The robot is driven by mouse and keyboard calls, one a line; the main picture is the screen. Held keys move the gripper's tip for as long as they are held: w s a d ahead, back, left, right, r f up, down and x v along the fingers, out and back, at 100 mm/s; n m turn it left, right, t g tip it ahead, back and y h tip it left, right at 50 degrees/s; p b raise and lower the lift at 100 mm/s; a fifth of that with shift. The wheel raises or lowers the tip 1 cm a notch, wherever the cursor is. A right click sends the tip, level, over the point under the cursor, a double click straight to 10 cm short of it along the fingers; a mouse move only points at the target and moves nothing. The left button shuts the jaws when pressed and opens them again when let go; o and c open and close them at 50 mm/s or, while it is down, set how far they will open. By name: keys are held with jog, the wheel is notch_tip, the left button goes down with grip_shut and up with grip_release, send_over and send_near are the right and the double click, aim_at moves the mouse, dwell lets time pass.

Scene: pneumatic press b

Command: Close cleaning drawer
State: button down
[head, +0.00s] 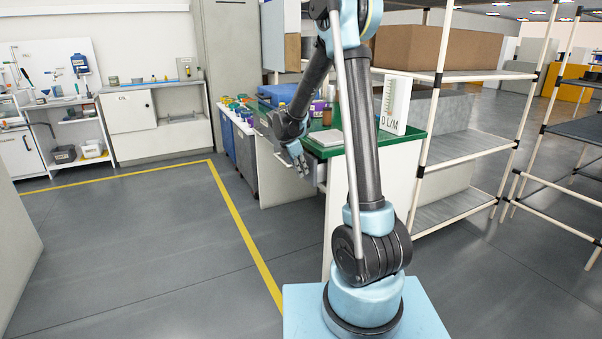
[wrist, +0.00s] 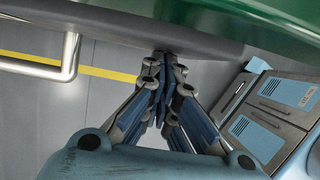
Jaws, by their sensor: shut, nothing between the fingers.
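The cleaning drawer (head: 319,170) is a grey drawer under the green-topped table (head: 416,143). It seems to stand out a little from beneath the top, but my arm hides part of it. In the wrist view the drawer's grey front (wrist: 120,28) runs across the top, with its metal bar handle (wrist: 68,62) at the left. My gripper (head: 303,170) is at the drawer front, and its fingers are shut and empty. In the wrist view the fingertips (wrist: 163,62) are at the edge of the front, right of the handle; I cannot tell whether they touch.
Grey bins (head: 243,155) with coloured items stand left of the table. A white shelf rack (head: 470,150) with a cardboard box (head: 437,47) stands to the right. Drawer units with blue panels (wrist: 265,115) show in the wrist view. The floor left of the table is clear.

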jog(key=s+a+r, duration=0.3)
jog(key=a+r, duration=0.4)
jog(key=r, duration=0.2)
jog(key=s+a+f+t+h, duration=0.2)
jog(key=a+f+h, duration=0.1)
jog(key=a+h, duration=0.1)
jog(key=shift+d+r+x, duration=0.35)
jog(key=shift+d+x, duration=0.05)
jog(key=shift+x, duration=1.75)
jog(key=shift+d+r+x, duration=0.35)
jog(key=shift+x, duration=1.8)
jog(key=shift+d+r+x, duration=0.35)
jog(key=shift+d+x, duration=0.05)
jog(key=shift+x, duration=1.75)
jog(key=shift+w, duration=0.2)
